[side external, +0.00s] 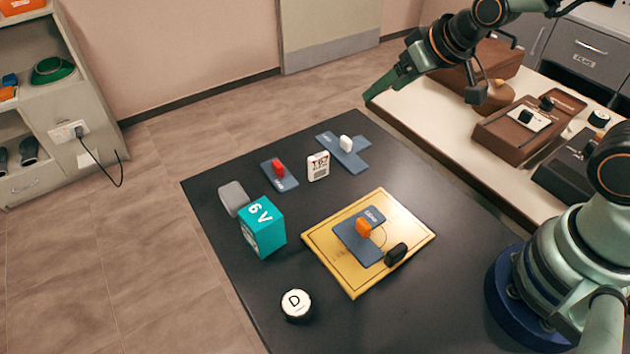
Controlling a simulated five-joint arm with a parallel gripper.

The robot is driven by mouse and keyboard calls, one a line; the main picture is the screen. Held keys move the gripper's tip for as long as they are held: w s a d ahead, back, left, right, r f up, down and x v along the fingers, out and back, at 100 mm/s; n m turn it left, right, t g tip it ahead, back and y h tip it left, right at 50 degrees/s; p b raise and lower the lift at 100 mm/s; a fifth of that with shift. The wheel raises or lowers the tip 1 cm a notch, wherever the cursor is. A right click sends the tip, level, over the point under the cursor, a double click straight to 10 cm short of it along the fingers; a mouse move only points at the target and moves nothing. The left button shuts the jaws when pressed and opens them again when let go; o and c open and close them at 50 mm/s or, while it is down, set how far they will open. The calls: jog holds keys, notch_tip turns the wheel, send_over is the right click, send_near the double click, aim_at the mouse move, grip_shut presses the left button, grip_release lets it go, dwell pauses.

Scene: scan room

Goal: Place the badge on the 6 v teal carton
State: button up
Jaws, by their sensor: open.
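The teal carton (263,229) marked "6 V" stands upright at the left of the dark table (215,190). A small white card with dark print (318,166), which looks like the badge, stands behind and to the right of the carton, apart from it. Its finer print is too small to read. My gripper (372,96) is open and empty, up at the top right beyond the far corner of the dark table. It is well away from both the card and the carton.
A grey rounded block (233,198) sits close behind the carton. Blue plates with a red piece (278,166) and a white piece (346,143) lie behind. A yellow board (345,276) carries orange and black pieces. A round "D" puck (297,305) is in front.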

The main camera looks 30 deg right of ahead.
jog(key=t+y, duration=0.1)
jog(key=t, duration=0.1)
send_near(316, 157)
jog(key=w+d+r, duration=0.1)
jog(key=w+d, duration=0.4)
jog(key=shift+t+y, duration=0.6)
jog(key=shift+y, duration=0.1)
jog(key=a+f, duration=0.2)
jog(key=f, duration=0.1)
jog(key=a+f, duration=0.2)
jog(key=shift+s, duration=0.35)
jog(key=shift+s+a+f, duration=0.2)
jog(key=shift+a+f, duration=0.05)
jog(key=shift+f, duration=0.15)
jog(key=shift+x, duration=3.75)
jog(key=shift+a+r, duration=0.1)
jog(key=shift+r, duration=0.05)
jog(key=c, duration=1.2)
jog(key=shift+r, duration=0.1)
